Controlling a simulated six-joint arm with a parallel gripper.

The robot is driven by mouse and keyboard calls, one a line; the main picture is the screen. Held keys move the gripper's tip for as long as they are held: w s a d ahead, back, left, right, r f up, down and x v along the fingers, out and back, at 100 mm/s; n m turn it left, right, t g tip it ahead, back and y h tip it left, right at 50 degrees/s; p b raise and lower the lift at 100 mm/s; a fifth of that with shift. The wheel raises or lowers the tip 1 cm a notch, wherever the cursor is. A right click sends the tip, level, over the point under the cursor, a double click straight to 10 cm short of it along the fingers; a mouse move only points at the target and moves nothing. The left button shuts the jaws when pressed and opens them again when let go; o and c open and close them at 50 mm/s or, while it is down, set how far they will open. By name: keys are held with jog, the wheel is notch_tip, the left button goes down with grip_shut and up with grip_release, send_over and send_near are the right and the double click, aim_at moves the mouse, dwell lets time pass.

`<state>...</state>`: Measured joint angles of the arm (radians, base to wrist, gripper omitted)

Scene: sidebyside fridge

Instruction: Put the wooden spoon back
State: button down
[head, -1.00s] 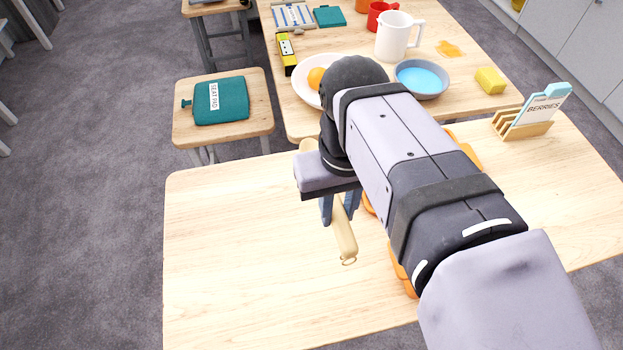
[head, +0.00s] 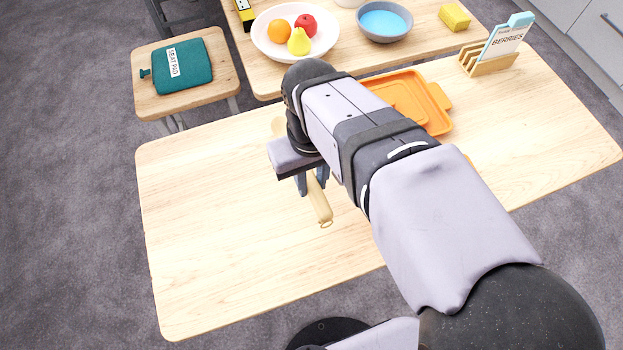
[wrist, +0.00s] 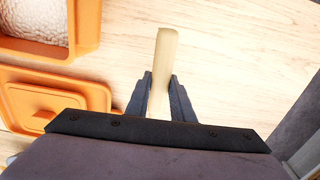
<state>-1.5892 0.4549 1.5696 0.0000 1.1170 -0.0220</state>
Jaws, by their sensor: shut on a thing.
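The wooden spoon (head: 320,204) is pale wood with a small loop at its handle end. My gripper (head: 312,186) is shut on its handle, over the near table. In the head view the loop end points toward the front of the table, and a bit of the spoon shows beyond the gripper at the far left. The wrist view shows a pale length of the spoon (wrist: 164,60) between the two dark fingers (wrist: 160,88). My arm hides part of the spoon. I cannot tell how high it is above the table.
An orange tray-like piece (head: 442,108) lies behind my arm; the wrist view shows an orange container (wrist: 82,45) with whitish contents. A card rack (head: 488,58) stands at the right. A fruit plate (head: 262,42) and blue-filled bowl (head: 384,35) sit behind. The near table's left half is clear.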

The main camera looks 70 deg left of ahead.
jog(key=shift+f, duration=0.9)
jog(key=c, duration=1.5)
grip_release()
jog(key=shift+c, duration=0.2)
jog(key=shift+f+b, duration=0.15)
jog(key=shift+b, duration=0.25)
notch_tip(320, 180, up, 8)
jog(key=shift+a+f, duration=0.1)
jog(key=shift+f, duration=0.1)
